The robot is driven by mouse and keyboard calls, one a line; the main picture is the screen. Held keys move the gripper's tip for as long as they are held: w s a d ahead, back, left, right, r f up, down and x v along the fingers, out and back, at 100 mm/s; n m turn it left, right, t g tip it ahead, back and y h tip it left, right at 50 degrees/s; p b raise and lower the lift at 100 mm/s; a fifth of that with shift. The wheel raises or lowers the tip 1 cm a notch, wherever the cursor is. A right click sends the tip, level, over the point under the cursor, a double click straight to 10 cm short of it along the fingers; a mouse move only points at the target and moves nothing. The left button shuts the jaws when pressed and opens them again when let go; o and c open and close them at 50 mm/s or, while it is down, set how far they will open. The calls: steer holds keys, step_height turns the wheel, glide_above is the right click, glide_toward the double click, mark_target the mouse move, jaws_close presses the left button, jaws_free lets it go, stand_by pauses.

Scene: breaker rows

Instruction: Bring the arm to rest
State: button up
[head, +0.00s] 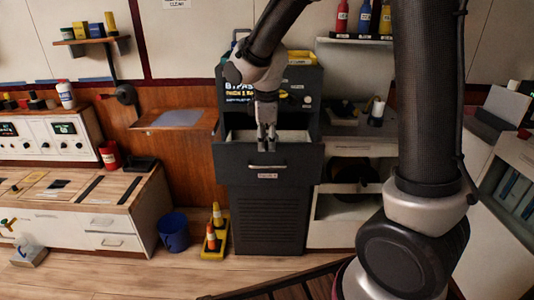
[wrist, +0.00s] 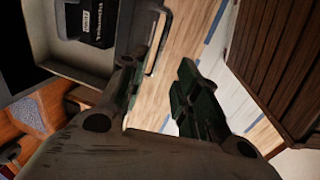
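My gripper (head: 267,147) points down from the arm in the head view, in front of the dark cabinet and over or close to its pulled-out drawer (head: 267,170). In the wrist view the two fingers of my gripper (wrist: 158,78) stand apart with the wood floor showing between them. Nothing is held. The drawer also shows in the wrist view (wrist: 85,62), with a dark labelled block (wrist: 92,22) inside. I cannot tell whether a finger touches the drawer.
The dark cabinet (head: 267,218) stands against the wall. A white control console (head: 45,140) stands far left. A dark railing (head: 285,284) crosses the bottom. Some floor is clear (head: 130,275).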

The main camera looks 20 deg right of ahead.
steer(key=r, duration=0.2)
steer(key=shift+s+r, duration=0.25)
steer(key=shift+r, duration=0.05)
steer(key=s+d+r+m, duration=0.3)
steer(key=s+d+m, duration=0.1)
steer(key=s, duration=0.4)
steer(key=s+d+r+m+t, duration=0.1)
steer(key=s+d+r+m, duration=0.2)
steer(key=s+d+m, duration=0.2)
steer(key=s+d+r+m+t, duration=0.1)
steer(key=s+d+r+m, duration=0.2)
steer(key=s, duration=0.8)
steer(key=d+m, duration=0.2)
steer(key=d, duration=0.1)
steer(key=shift+s+d+r+y, duration=0.15)
steer(key=shift+s+y, duration=0.15)
